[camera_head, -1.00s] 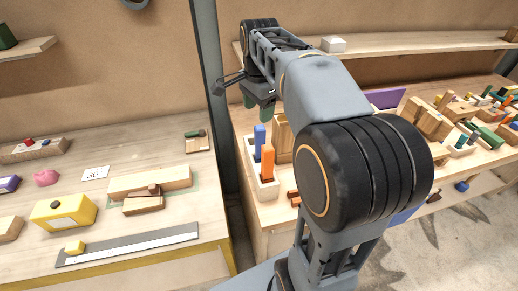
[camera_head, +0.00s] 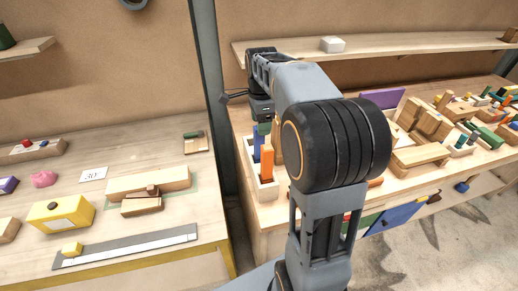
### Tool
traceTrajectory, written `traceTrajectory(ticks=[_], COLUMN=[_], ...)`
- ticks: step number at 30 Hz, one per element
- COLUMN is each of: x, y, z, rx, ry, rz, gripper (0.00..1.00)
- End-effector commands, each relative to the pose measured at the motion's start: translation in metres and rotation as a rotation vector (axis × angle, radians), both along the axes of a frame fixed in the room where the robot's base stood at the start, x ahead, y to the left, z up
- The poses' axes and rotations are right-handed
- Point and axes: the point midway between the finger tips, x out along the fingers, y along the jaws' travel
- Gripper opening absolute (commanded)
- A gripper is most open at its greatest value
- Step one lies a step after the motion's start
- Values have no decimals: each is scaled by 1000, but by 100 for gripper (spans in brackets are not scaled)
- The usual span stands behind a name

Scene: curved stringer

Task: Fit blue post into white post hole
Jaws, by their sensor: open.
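The blue post (camera_head: 258,143) stands upright at the back of a long white holder (camera_head: 264,193) on the right-hand bench. An orange post (camera_head: 267,163) stands in front of it, near the holder's front end. Whether the blue post sits in a hole or merely stands there cannot be made out, and no empty hole shows clearly. My gripper (camera_head: 264,128) points down with open green-tipped fingers, at the top of the blue post. The fingers partly overlap the post in this view, so I cannot tell whether they touch it.
A wooden block (camera_head: 277,135) stands right of the posts, partly hidden by my arm. Many wooden pieces crowd the bench further right. A shelf (camera_head: 400,43) with a white box (camera_head: 332,44) runs above. A grey upright (camera_head: 212,70) separates this bench from the left table (camera_head: 120,135).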

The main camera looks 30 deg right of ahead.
Motion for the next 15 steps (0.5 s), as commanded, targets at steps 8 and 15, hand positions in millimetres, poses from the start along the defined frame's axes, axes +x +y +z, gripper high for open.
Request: traceTrajectory(ticks=[8, 15], x=[2, 2], y=[1, 1], z=[-37, -47], rx=[1, 0], ry=[5, 2], rz=[0, 0], gripper=[62, 62])
